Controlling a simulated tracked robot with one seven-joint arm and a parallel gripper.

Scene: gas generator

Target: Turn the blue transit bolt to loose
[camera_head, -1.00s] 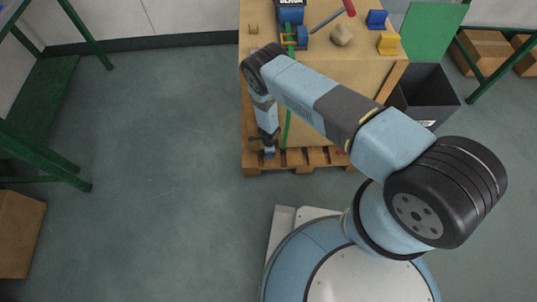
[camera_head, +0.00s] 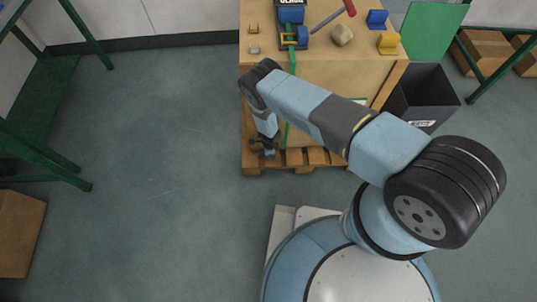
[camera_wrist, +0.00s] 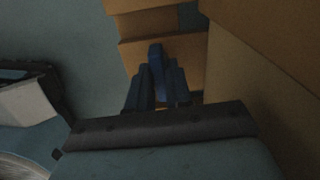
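The blue transit bolt (camera_wrist: 156,56) shows in the wrist view as a dark blue upright piece by the wooden pallet, low on the crate's side. My gripper (camera_wrist: 158,73) has one finger on each side of it, close against it, and looks shut on it. The picture is dim, and the fingers hide the bolt's lower part. In the head view my gripper (camera_head: 263,149) is low at the pallet's left front; the bolt cannot be made out there. I cannot read the bolt's setting.
The floor (camera_head: 160,150) to the left is clear.

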